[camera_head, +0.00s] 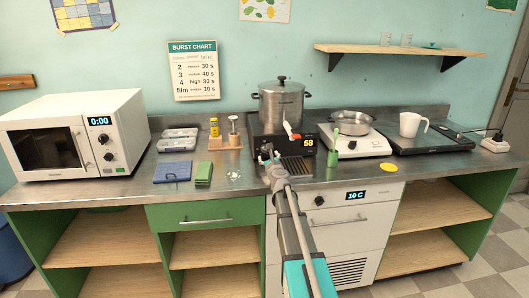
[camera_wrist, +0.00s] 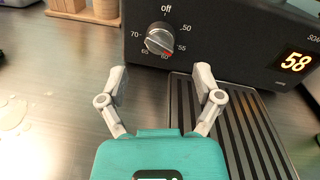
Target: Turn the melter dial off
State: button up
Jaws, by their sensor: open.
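The melter (camera_head: 256,136) is a black box on the counter with a steel lidded pot (camera_head: 281,108) on top. Its orange display reads 58. In the wrist view, the melter's front panel (camera_wrist: 225,25) carries a silver dial (camera_wrist: 159,38) ringed by "off" at the top and numbers from 50 to 70. The dial's red mark points down, close to 60. My gripper (camera_wrist: 160,78) is open and empty, its two fingers apart below and in front of the dial, not touching it. In the head view, my gripper (camera_head: 268,156) hides the dial.
A slotted drip tray (camera_wrist: 225,115) lies in front of the melter, under my right finger's side. A wooden stand (camera_head: 226,142) with bottles is left of it.

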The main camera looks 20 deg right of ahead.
aim_at(265, 149)
jog(key=shift+x, duration=2.8)
jog(key=c, duration=1)
jog(key=shift+s+a, duration=0.1)
jog(key=shift+a, duration=0.1)
jog(key=shift+c, duration=0.7)
jog(key=shift+d, duration=0.15)
